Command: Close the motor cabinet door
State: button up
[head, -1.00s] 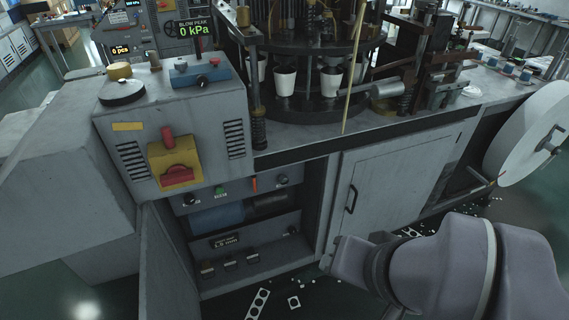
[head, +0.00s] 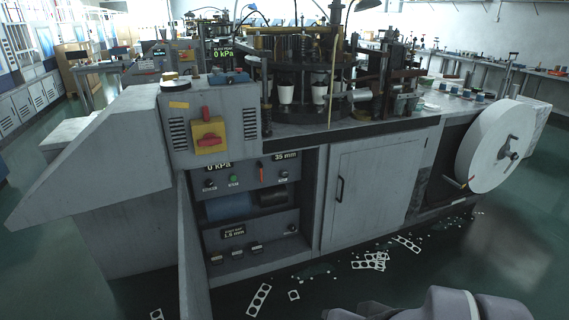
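The motor cabinet (head: 308,215) is the grey machine base in the head view. Its door (head: 193,265) stands open on the left side, swung out toward me and seen at a steep angle. The opening shows a blue motor-like cylinder (head: 230,208), a control panel with knobs and a lower panel with switches. A second grey door (head: 375,190) with a dark handle, to the right, is shut. Part of my arm shows at the bottom right edge, well right of the open door. My gripper's fingers are not visible.
White punched scraps (head: 258,300) and small bits lie on the dark floor before the machine. A large white paper reel (head: 495,146) is mounted at the right. White cups (head: 286,94) sit in the turret on top. Floor in front is otherwise open.

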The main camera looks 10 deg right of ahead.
aim_at(194, 299)
jog(key=i+j, duration=0.1)
jog(key=j, duration=0.55)
jog(key=i+j, duration=0.1)
jog(key=j, duration=0.55)
jog(key=i+j, duration=0.1)
jog(key=j, duration=0.55)
jog(key=k+j+z, duration=0.2)
jog(key=j, duration=0.15)
jog(key=j+z, duration=0.2)
jog(key=j, duration=0.15)
jog(key=k+j+z, duration=0.15)
jog(key=j, duration=0.15)
jog(key=k+j+z, duration=0.2)
jog(key=i+j, duration=0.1)
